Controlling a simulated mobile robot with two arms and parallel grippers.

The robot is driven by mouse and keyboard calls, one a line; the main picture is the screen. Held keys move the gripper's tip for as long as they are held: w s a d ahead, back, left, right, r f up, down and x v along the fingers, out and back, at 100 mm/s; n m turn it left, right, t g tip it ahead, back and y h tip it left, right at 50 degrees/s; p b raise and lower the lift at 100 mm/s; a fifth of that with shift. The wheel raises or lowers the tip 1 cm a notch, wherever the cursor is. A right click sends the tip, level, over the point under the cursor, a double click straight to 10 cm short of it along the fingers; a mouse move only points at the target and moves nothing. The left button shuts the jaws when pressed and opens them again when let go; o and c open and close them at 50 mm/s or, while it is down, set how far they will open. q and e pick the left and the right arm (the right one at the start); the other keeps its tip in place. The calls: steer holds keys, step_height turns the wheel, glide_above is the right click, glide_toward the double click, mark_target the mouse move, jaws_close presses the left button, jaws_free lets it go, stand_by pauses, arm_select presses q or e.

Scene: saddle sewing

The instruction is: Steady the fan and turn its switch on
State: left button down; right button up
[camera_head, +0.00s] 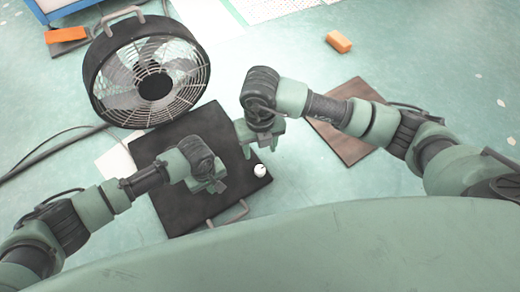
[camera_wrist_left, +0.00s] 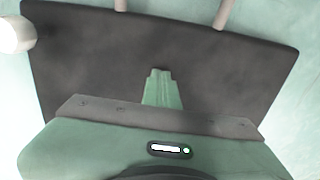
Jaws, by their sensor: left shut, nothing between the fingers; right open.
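The fan (camera_head: 152,80), a round dark drum with a wire grille and a grey top handle, stands at the upper left in the head view. Its switch cannot be made out. A dark flat board (camera_head: 165,205) with a metal handle lies in front of the fan. My left gripper (camera_head: 216,188) is shut and empty over this board, apart from the fan. In the left wrist view its closed fingers (camera_wrist_left: 162,88) show against the dark board (camera_wrist_left: 90,60). My right gripper (camera_head: 260,147) is open and empty near the board's right edge, right of and below the fan.
A small white round piece (camera_head: 260,171) sits at the board's right corner. A brown mat (camera_head: 345,145) lies under my right forearm. Dark cables (camera_head: 45,150) run along the left floor. Open floor lies at the right.

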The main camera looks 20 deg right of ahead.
arm_select(q)
steer(key=shift+s+a+f, duration=0.15)
steer(key=shift+a+f, duration=0.05)
steer(key=shift+a, duration=0.05)
steer(key=r+p, duration=0.5)
steer(key=p, duration=0.1)
steer(key=shift+d+r+p, duration=0.2)
steer(key=shift+p, duration=0.2)
steer(key=shift+f, duration=0.1)
